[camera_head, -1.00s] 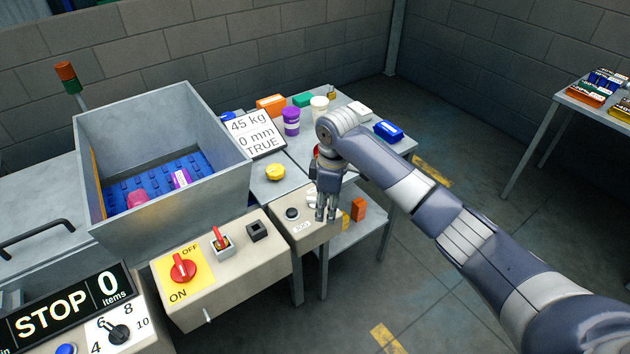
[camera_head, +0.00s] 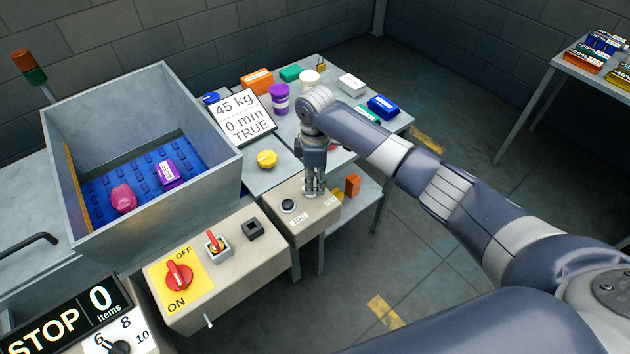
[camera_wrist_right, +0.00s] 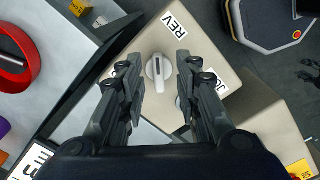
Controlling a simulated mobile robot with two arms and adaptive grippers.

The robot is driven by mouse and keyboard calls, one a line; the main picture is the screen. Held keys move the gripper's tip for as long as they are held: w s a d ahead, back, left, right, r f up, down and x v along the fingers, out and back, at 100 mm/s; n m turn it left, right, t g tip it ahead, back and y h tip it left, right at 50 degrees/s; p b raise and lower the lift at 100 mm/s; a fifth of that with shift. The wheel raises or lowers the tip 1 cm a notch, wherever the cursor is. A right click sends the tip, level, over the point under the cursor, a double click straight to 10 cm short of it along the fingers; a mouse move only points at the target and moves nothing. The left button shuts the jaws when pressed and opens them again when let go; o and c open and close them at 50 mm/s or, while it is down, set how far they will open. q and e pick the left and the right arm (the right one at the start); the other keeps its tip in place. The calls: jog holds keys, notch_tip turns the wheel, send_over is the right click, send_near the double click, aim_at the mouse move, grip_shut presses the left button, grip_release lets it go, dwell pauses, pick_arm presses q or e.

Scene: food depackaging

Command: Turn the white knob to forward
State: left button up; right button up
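The white knob (camera_wrist_right: 158,74) sits on a beige control box and shows in the right wrist view. It has a raised bar with a grey mark, running roughly up and down in that picture. A REV label (camera_wrist_right: 174,25) is just above it to the right. My right gripper (camera_wrist_right: 158,66) is open, with one finger on each side of the knob and visible gaps between. In the head view my right gripper (camera_head: 314,188) points down at the box (camera_head: 305,230) and hides the knob. My left gripper is not in view.
The red ON/OFF switch (camera_head: 179,276) and a red-handled toggle (camera_head: 214,242) are on the neighbouring panel. A yellow item (camera_head: 267,159) lies behind the box.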

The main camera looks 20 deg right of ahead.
notch_tip(320, 180, down, 2)
jog(key=shift+w+f, duration=0.1)
jog(key=shift+f, duration=0.15)
grip_shut()
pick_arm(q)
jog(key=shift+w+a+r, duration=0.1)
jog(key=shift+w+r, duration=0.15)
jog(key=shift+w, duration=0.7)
